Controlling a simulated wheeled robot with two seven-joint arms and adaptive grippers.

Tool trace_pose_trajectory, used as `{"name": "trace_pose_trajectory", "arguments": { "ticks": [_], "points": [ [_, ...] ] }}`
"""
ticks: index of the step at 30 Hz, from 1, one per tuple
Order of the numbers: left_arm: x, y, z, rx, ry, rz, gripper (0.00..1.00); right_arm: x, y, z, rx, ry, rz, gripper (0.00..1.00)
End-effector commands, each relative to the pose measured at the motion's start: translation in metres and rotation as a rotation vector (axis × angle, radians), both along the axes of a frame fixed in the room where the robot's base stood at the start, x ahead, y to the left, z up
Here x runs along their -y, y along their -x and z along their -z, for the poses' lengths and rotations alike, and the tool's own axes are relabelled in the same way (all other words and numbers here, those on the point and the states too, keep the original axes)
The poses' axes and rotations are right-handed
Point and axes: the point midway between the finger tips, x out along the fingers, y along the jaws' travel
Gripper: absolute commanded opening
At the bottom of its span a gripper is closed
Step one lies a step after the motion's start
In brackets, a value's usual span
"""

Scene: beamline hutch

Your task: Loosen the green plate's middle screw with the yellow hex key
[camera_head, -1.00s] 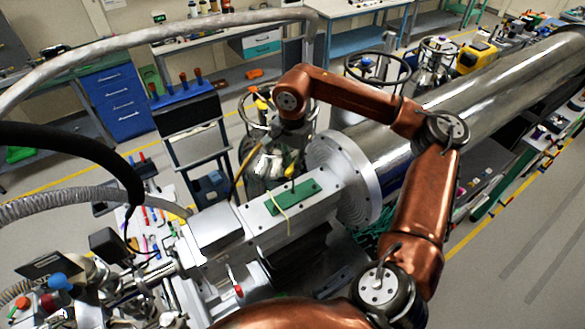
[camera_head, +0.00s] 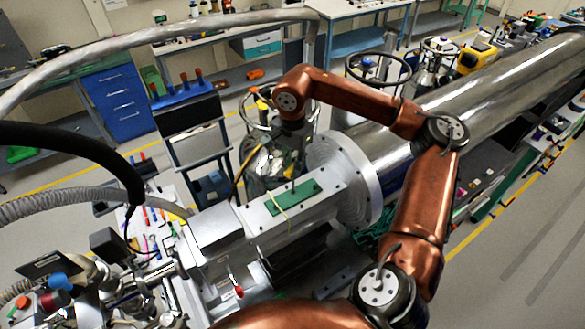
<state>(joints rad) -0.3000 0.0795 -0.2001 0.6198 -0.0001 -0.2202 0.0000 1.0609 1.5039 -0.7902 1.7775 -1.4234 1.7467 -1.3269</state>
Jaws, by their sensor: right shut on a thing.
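The green plate (camera_head: 300,194) lies on the flat top of the silver beamline housing (camera_head: 327,204), left of the big round flange. My right gripper (camera_head: 292,160) points down just above and behind the plate. It is shut on the yellow hex key (camera_head: 290,172), which shows only as a small yellow patch. A thin dark shaft seems to run down from there to the middle of the plate. The middle screw is too small to make out, so I cannot tell if the key sits in it. My left gripper is out of view.
A thin yellow strand (camera_head: 279,207) lies across the plate's left part. The round flange (camera_head: 353,180) and long steel pipe (camera_head: 500,75) stand right of the plate. A grey hose (camera_head: 80,203) and black hose (camera_head: 75,140) hang at the left. A tool cart (camera_head: 190,125) stands behind.

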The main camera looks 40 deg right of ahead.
Motion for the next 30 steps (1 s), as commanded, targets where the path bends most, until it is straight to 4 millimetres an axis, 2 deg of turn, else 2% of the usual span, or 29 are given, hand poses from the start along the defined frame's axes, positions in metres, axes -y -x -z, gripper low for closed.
{"name": "trace_pose_trajectory", "arguments": {
  "ticks": [30],
  "points": [
    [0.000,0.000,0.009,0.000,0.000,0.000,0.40,0.000,0.000,0.012,0.000,0.000,0.000,0.00]
  ]
}}
